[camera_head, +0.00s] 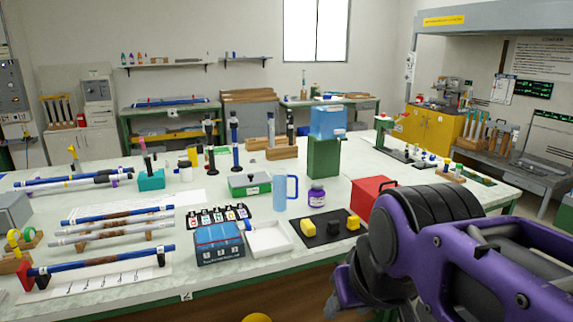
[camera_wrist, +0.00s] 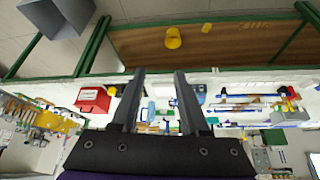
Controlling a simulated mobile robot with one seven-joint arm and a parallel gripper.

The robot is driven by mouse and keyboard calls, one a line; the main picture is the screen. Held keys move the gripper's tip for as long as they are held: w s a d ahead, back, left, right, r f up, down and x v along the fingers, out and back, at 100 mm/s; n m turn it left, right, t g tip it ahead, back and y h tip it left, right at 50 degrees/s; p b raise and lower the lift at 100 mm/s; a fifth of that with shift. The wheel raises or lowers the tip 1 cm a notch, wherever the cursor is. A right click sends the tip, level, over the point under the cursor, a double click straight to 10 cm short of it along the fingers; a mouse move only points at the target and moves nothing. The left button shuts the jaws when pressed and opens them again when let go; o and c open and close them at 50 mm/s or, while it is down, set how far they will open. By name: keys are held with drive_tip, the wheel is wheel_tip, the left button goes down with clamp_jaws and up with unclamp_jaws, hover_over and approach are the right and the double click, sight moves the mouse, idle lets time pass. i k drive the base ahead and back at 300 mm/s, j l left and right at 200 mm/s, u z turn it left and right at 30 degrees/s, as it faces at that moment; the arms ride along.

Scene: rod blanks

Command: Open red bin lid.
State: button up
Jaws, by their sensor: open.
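The red bin (camera_head: 372,193) stands on the white-topped table to the right of the middle in the head view, partly hidden by my purple and black arm. Its top looks closed, with a dark handle at its right edge. In the upside-down wrist view the red bin (camera_wrist: 91,99) is at the left, with a white label on its face. My gripper (camera_wrist: 160,72) is open, with two dark fingers apart and nothing between them. The bin lies to the left of both fingers in that view, apart from them. My fingertips are not clear in the head view.
A black mat (camera_head: 327,229) with yellow blocks and a purple-labelled jar (camera_head: 317,195) are left of the bin. A green stand with a blue container (camera_head: 327,122) rises behind it. A blue mug (camera_head: 285,191), white tray (camera_head: 268,238) and several rods crowd the table.

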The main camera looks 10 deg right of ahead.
sight(372, 186)
drive_tip(key=i+l+z, duration=0.1)
drive_tip(key=i+l, duration=0.15)
drive_tip(key=i, duration=0.15)
drive_tip(key=i+l, duration=0.2)
drive_tip(key=i, duration=0.2)
drive_tip(key=l+z, duration=0.05)
